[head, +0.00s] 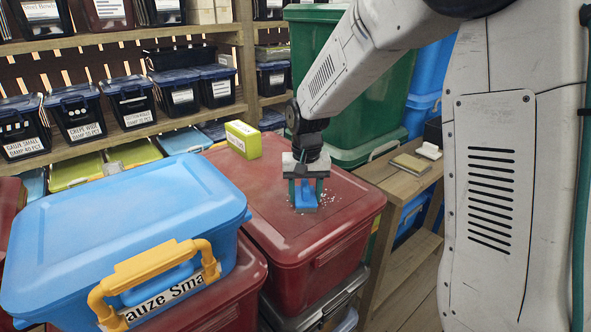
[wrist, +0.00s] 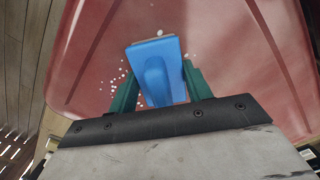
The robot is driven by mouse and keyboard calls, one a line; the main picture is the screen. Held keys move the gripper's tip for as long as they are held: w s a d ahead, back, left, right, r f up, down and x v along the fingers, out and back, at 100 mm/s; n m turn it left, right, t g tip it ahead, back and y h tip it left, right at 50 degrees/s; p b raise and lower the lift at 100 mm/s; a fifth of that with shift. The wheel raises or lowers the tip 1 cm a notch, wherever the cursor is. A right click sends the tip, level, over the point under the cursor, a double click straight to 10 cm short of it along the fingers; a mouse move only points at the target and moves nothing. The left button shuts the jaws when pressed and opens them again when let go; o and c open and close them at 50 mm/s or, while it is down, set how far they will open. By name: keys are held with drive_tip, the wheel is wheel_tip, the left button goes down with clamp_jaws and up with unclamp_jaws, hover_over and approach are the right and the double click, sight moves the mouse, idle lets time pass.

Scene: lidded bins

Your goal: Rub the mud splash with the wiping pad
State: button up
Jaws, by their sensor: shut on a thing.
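The wiping pad is blue with a raised grip, and my gripper (head: 306,192) is shut on it. The wiping pad (head: 305,197) is low over the dark red bin lid (head: 262,190), seemingly at its surface; contact is hard to tell. In the wrist view the wiping pad (wrist: 155,60) sits between the green fingers of my gripper (wrist: 157,88). The mud splash (head: 333,196) shows as small pale specks on the lid around the pad. In the wrist view its specks (wrist: 118,80) lie mostly left of the pad. The part under the pad is hidden.
A blue lidded bin (head: 120,235) with a yellow handle stands at the front left. A small lime-green box (head: 243,139) is at the lid's back edge. A green bin (head: 340,90) rises behind. A wooden stand (head: 400,178) is on the right. The lid's front is clear.

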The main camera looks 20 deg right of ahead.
drive_tip(key=shift+s+a, duration=0.2)
drive_tip(key=shift+a, duration=0.4)
drive_tip(key=shift+s+a, duration=0.2)
drive_tip(key=shift+a, duration=0.35)
wheel_tip(320, 180, up, 3)
drive_tip(key=shift+d+f, duration=0.15)
drive_tip(key=shift+f, duration=0.05)
drive_tip(key=shift+r, duration=2.8)
drive_tip(key=shift+s, duration=0.1)
